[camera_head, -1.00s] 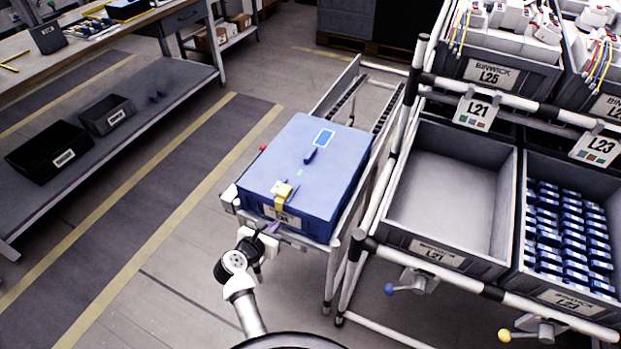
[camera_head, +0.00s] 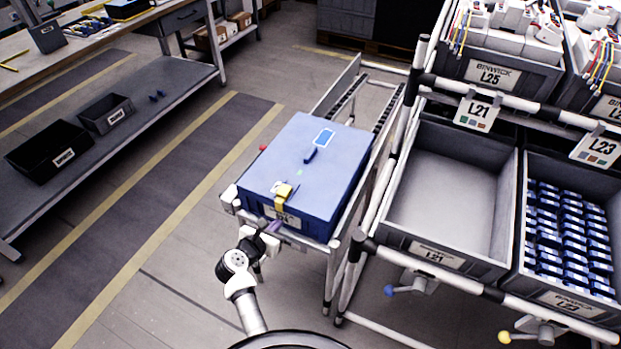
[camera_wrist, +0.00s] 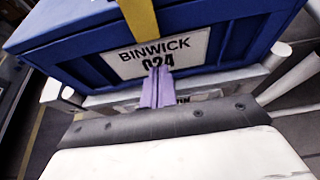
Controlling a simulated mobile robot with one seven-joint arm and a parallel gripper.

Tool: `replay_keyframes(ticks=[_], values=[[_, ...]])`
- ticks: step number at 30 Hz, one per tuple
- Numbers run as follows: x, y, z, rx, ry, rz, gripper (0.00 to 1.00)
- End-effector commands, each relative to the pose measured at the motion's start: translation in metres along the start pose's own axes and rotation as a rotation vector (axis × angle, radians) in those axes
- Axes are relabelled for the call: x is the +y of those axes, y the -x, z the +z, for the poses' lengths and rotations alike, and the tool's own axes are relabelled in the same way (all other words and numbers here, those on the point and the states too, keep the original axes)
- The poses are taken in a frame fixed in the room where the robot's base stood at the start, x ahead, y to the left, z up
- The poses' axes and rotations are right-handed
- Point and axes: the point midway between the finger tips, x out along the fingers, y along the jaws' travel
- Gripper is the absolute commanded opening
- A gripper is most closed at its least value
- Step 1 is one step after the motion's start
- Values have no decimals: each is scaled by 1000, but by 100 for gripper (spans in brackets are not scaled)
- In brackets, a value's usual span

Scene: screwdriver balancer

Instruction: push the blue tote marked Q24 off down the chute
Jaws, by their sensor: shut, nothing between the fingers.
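The blue tote (camera_head: 310,170) sits closed at the near end of the roller chute (camera_head: 350,92), with a yellow strap or tag (camera_head: 284,192) over its near edge. In the wrist view the tote (camera_wrist: 230,45) shows its front face, with a white label (camera_wrist: 160,50) reading BINWICK and a code that looks like 024 or Q24. My gripper (camera_head: 276,226) is at the tote's near face. In the wrist view its purple fingers (camera_wrist: 158,82) are together, empty, and overlap the label's lower edge. I cannot tell whether they touch the tote.
A rack with grey bins stands right of the chute; bin L21 (camera_head: 450,190) is empty and the bin beside it holds blue parts (camera_head: 570,235). A bench shelf (camera_head: 110,150) with dark bins is at left. The chute's rollers beyond the tote are clear.

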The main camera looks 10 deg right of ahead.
Motion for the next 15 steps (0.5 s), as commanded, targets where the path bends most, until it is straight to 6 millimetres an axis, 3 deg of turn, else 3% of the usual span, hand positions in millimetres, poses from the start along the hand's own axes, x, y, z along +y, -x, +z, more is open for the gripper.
replay_keyframes(ticks=[8, 15], values=[[0, 9, -1, -1, 0, 1, 0], [0, 20, 17, 0, 0, 1, 0]])
